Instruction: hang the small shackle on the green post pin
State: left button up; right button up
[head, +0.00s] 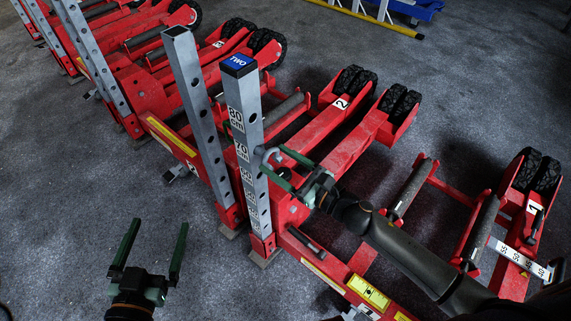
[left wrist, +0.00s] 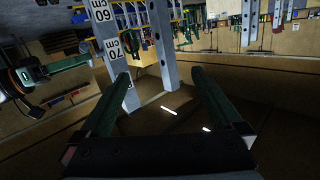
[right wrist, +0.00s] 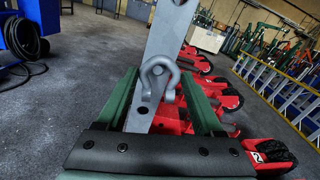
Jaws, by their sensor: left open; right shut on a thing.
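The small shackle (head: 270,155) is a grey metal bow beside the numbered steel post (head: 244,110) with the blue TWO cap. It also shows in the right wrist view (right wrist: 159,72), in front of a grey post (right wrist: 168,40). My right gripper (head: 272,164) is shut on the shackle at the post's right side; I cannot tell if shackle and post touch. A small green bit (head: 228,130) shows at the post's left edge; I cannot tell if it is the green post pin. My left gripper (head: 159,224) is open and empty, left of the post; its spread fingers show in the left wrist view (left wrist: 160,75).
A second grey post (head: 190,90) stands close on the left. Red trolley jacks (head: 330,130) with black wheels fill the middle and right. More jacks (head: 110,70) stand at upper left. The grey floor (head: 60,210) around my left gripper is clear.

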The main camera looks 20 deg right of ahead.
jog(key=shift+x, duration=0.85)
pick_arm(q)
jog(key=shift+m+t+h, duration=0.4)
jog(key=shift+t, duration=0.4)
jog(key=shift+w+d+r+b, duration=0.1)
jog(key=shift+w+r+b, duration=0.1)
jog(key=shift+r, duration=0.85)
jog(key=shift+w+r+b, duration=0.1)
jog(key=shift+r+b, duration=0.05)
jog(key=shift+r, duration=0.85)
pick_arm(e)
jog(key=shift+w+a+f, duration=0.3)
jog(key=shift+w+a, duration=0.1)
jog(key=shift+w, duration=0.15)
pick_arm(q)
jog(key=shift+s, duration=0.1)
pick_arm(e)
jog(key=o, duration=1.6)
jog(key=shift+c, duration=0.2)
pick_arm(q)
jog(key=shift+f, duration=0.1)
pick_arm(e)
jog(key=shift+s+d, duration=0.1)
jog(key=shift+s, duration=0.05)
